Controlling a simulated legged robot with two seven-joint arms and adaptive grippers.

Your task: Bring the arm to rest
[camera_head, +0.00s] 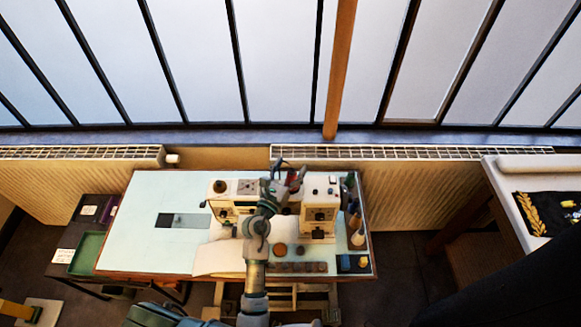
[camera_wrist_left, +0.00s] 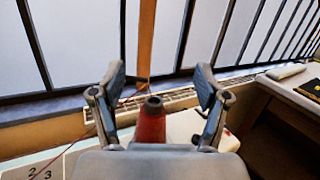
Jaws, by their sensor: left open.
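My left arm (camera_head: 256,250) reaches up from the bottom middle of the head view, over the work table (camera_head: 140,225). My left gripper (camera_head: 284,180) is at the arm's far end, above the white sewing machine (camera_head: 320,205). In the left wrist view the two fingers of the gripper (camera_wrist_left: 158,88) stand wide apart. A red cone-shaped thing (camera_wrist_left: 152,122) with a dark top shows between them, and the fingers do not touch it. My right gripper is not in view.
Small jars (camera_head: 357,238) line the table's right edge. A green tray (camera_head: 87,252) lies at the left. A second table (camera_head: 507,220) with dark embroidered cloth (camera_head: 550,213) stands right. Radiators (camera_head: 410,190) and windows are behind. The table's left part is mostly clear.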

